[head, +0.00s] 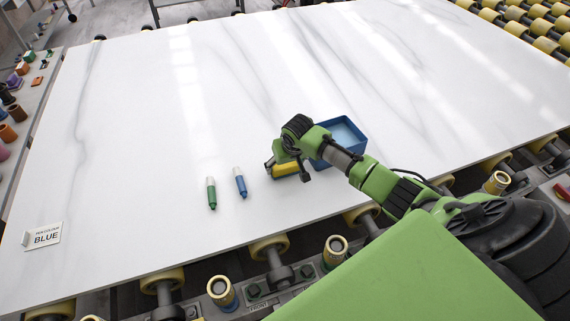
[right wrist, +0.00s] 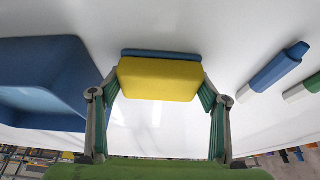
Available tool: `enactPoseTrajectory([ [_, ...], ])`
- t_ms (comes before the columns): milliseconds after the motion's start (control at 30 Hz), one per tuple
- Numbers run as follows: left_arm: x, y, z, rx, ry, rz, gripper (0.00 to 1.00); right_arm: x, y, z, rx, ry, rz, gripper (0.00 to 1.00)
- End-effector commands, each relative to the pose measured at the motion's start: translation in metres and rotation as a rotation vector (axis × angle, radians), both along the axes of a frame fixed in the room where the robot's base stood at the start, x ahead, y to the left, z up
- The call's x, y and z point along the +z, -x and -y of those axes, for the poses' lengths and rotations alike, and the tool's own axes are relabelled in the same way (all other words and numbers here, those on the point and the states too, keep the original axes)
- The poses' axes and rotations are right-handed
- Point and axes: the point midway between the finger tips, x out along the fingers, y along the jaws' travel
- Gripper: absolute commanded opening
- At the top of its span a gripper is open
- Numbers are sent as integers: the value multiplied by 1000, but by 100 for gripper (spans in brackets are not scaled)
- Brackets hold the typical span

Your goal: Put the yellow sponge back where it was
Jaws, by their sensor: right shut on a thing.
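The yellow sponge (head: 286,169) is at the middle of the white slab, just left of the blue tray (head: 357,127). In the right wrist view the sponge (right wrist: 160,79) shows a yellow body with a blue layer along its far edge. My right gripper (right wrist: 161,88) is shut on it, one finger at each side. In the head view my right gripper (head: 284,160) partly covers the sponge. I cannot tell whether the sponge touches the slab. My left gripper is not in view.
A white sign (head: 43,235) reading "BLUE" is at the slab's front left. The slab (head: 130,130) is bare at the left and back. Rollers (head: 269,247) line its front edge.

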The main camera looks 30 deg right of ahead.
Motion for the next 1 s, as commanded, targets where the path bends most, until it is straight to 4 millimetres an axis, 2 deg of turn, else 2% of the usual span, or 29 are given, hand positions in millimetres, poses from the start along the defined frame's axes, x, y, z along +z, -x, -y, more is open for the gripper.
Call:
enactPoseTrajectory([
  [267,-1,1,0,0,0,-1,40,-3,0,0,0,-1,-1,52],
  [300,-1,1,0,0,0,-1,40,-3,0,0,0,-1,0,74],
  [367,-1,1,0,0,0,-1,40,-3,0,0,0,-1,0,85],
  [733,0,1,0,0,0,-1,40,0,0,0,0,0,1,85],
  [867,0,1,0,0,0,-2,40,9,2,-1,0,0,2,85],
  [1000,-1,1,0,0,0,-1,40,28,10,-3,2,1,4,85],
])
